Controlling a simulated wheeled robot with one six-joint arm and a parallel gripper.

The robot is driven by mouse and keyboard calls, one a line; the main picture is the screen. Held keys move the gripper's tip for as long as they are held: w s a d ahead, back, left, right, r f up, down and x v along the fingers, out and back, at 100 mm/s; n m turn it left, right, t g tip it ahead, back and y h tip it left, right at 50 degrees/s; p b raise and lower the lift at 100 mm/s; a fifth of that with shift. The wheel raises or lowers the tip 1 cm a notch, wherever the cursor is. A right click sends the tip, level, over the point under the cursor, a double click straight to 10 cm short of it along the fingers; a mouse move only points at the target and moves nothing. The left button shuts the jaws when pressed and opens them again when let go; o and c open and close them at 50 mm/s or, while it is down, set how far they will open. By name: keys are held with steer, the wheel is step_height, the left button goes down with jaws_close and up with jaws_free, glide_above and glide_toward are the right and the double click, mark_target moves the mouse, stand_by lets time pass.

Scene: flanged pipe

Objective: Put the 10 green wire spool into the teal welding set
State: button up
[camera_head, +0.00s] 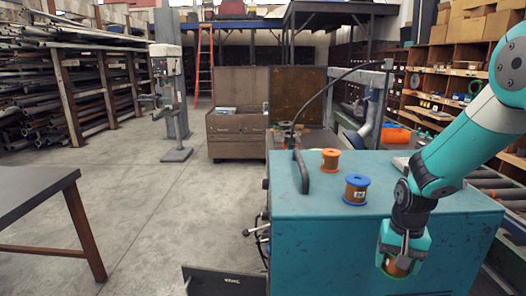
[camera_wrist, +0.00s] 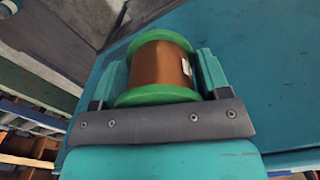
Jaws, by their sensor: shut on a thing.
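My gripper (camera_head: 401,258) is shut on the green wire spool (camera_wrist: 160,66), which has green flanges, copper-coloured wire and a small white label. In the wrist view the two teal fingers (camera_wrist: 160,80) hold it from either side. In the head view only a little of the spool's copper wire (camera_head: 396,267) shows between the fingers. The teal welding set (camera_head: 320,240) is a large box with a flat top, at the right. My gripper appears in front of its front face; its exact distance from it I cannot tell.
A blue-flanged spool (camera_head: 356,189) and an orange spool (camera_head: 330,159) stand on the teal top, left of my arm. A dark handle (camera_head: 301,171) rises near the top's left edge. A grey table (camera_head: 35,200) stands at left, with clear floor (camera_head: 170,225) between.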

steer(key=s+a+f+n, duration=0.2)
steer(key=f, duration=0.4)
steer(key=s+a+f+n, duration=0.2)
steer(key=s+f, duration=0.1)
steer(key=f, duration=0.3)
steer(key=shift+s+f+n+b, duration=0.15)
steer(key=shift+f+n+b, duration=0.25)
